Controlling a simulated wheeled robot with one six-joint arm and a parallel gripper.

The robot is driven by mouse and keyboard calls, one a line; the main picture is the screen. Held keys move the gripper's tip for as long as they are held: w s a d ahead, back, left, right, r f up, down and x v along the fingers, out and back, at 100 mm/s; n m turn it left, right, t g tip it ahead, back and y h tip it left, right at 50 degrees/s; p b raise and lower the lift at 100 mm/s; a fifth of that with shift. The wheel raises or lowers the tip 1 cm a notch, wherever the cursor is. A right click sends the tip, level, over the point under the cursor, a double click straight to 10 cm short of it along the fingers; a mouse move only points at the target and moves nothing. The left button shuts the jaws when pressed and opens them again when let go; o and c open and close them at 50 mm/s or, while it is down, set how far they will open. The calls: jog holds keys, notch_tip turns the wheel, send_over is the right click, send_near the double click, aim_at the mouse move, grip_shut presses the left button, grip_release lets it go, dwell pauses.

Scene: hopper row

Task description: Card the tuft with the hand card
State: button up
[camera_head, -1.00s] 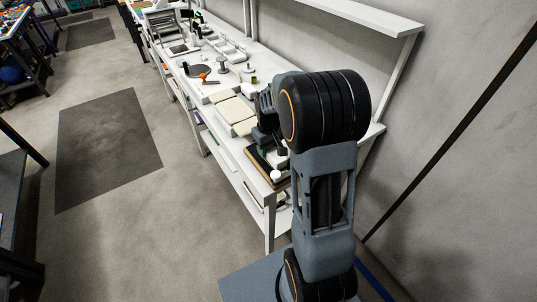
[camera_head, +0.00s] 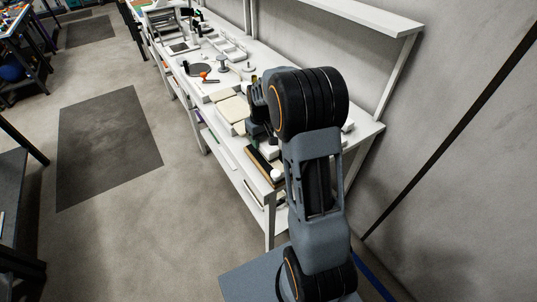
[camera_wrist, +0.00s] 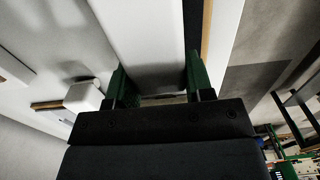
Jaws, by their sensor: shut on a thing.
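My gripper (camera_wrist: 158,88) shows in the wrist view with its green fingers on either side of a long pale block (camera_wrist: 142,40). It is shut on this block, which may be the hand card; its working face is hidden. In the head view my gripper (camera_head: 257,125) is largely hidden behind my arm, over the near end of the white bench (camera_head: 222,78). A dark board with a wooden edge (camera_head: 262,167) lies below it near the bench's front edge. I cannot make out the tuft.
Cream pads (camera_head: 232,109) lie on the bench just beyond my gripper. An orange-and-dark tool (camera_head: 207,78) and several small items stand farther along. A shelf (camera_head: 370,17) overhangs the bench at the wall. The floor left of the bench is clear around a dark mat (camera_head: 107,145).

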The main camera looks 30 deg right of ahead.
jog(key=shift+w, duration=0.15)
jog(key=shift+w+a+p, duration=0.2)
jog(key=shift+w+p, duration=0.2)
jog(key=shift+w, duration=1.05)
jog(key=shift+r+p, duration=0.7)
jog(key=shift+r, duration=0.3)
jog(key=shift+s+d+b, duration=0.25)
jog(key=shift+s+b, duration=0.2)
jog(key=shift+s, duration=1.5)
jog(key=shift+s+d+b, duration=0.2)
jog(key=shift+s+b, duration=0.2)
jog(key=shift+s, duration=1.5)
jog(key=shift+f, duration=0.35)
